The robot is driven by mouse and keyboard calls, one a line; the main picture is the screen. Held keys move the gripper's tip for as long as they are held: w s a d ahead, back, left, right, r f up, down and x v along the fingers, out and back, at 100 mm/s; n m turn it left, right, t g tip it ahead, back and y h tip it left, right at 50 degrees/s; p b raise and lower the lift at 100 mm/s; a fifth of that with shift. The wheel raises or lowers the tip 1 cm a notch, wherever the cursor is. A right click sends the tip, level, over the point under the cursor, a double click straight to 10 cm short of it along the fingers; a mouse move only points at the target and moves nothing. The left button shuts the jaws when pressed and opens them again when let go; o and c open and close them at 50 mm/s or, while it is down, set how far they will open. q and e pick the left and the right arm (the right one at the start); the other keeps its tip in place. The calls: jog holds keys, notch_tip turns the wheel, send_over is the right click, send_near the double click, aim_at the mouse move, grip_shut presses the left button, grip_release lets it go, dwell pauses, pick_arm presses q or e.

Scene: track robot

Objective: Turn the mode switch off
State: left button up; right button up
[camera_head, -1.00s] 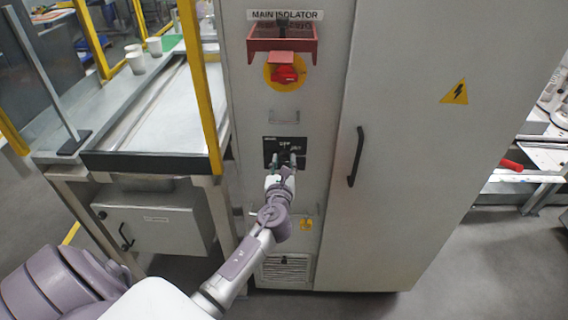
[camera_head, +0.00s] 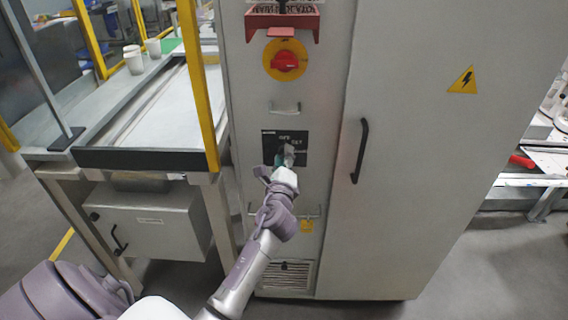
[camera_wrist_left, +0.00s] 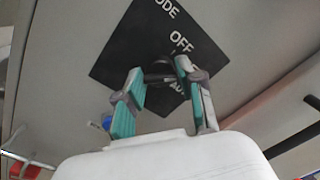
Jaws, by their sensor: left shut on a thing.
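The mode switch sits on a black plate (camera_head: 270,148) with white lettering, on the narrow left panel of the grey cabinet. In the left wrist view the plate (camera_wrist_left: 120,50) looks tilted, with "OFF" readable and another label partly covered. My left gripper (camera_head: 286,157) is at the plate, its teal-padded fingers on either side of the dark switch knob (camera_wrist_left: 160,76) and shut on it. The fingers hide most of the knob, so I cannot tell its exact setting. My right gripper is in neither view.
Above the plate are a metal handle (camera_head: 284,109) and a red rotary isolator (camera_head: 285,62) on a yellow disc. A black door handle (camera_head: 360,151) stands out to the right. A workbench with a yellow post (camera_head: 199,85) is close on the left.

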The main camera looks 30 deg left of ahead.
pick_arm(q)
jog(key=shift+f+n+y+b, duration=0.15)
jog(key=shift+n+b, duration=0.95)
jog(key=shift+n, duration=1.2)
jog(key=shift+f+n+y+b, duration=0.15)
jog(key=shift+n+b, duration=0.9)
jog(key=shift+n, duration=1.25)
jog(key=shift+r, duration=0.1)
jog(key=o, duration=1.1)
jog(key=shift+r, duration=0.1)
